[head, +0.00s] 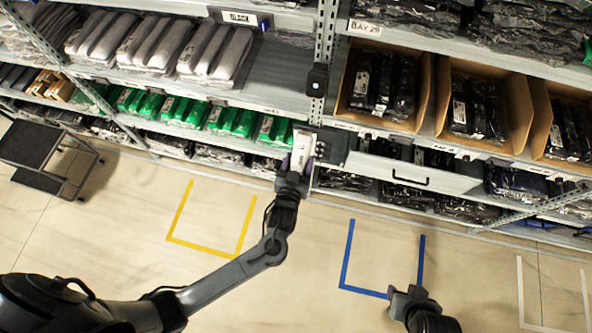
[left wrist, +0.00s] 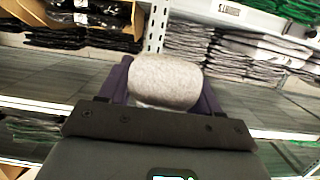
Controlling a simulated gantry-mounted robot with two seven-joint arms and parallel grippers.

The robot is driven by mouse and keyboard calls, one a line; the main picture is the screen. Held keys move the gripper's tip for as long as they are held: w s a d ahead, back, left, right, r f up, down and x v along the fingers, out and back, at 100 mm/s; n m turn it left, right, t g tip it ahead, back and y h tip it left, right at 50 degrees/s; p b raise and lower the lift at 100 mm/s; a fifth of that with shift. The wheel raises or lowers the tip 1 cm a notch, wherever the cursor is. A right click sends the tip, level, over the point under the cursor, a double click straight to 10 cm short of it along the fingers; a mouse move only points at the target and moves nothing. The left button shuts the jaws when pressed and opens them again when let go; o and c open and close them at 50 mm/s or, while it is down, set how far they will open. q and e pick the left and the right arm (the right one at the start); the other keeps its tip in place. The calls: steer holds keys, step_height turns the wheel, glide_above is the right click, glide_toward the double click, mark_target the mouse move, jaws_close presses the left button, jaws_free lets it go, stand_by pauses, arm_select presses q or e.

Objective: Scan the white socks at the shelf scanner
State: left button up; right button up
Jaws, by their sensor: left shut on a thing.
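My left gripper (head: 299,164) is shut on a white packet of socks (head: 303,143), which it holds upright in front of the shelf post. A small printed label shows on the packet in the head view. In the left wrist view the socks (left wrist: 165,80) are a light grey-white bundle between the two purple fingers. A small dark device, apparently the shelf scanner (head: 317,80), is fixed to the post above the packet. The packet is apart from it in the head view. My right gripper (head: 415,297) is low at the right, over the floor; its finger gap is unclear.
Green packs (head: 228,120) and grey packs (head: 215,52) fill the left shelves. Cardboard bins (head: 430,95) with black packs stand right of the post. A dark step cart (head: 40,150) is at far left.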

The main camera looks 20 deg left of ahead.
arm_select(q)
steer(key=b+x, duration=0.1)
steer(key=x, duration=0.1)
steer(key=f+b+x, duration=0.1)
steer(key=b+x, duration=0.3)
steer(key=x, duration=0.1)
steer(key=shift+f, duration=0.4)
steer(key=shift+r, duration=0.2)
steer(key=shift+s+r, duration=0.1)
steer(key=shift+r, duration=0.05)
steer(key=s+r+p, duration=0.1)
steer(key=r+p, duration=0.1)
steer(key=p, duration=0.1)
steer(key=s+r+p, duration=0.2)
steer(key=r+p, duration=0.1)
steer(key=s+d+r+p, duration=0.1)
steer(key=s+r+p, duration=0.1)
steer(key=p, duration=0.1)
steer(key=shift+r+p, duration=0.2)
steer(key=shift+p, duration=0.2)
steer(key=shift+s+r+p, duration=0.2)
steer(key=shift+s+p, duration=0.05)
steer(key=shift+p, duration=0.1)
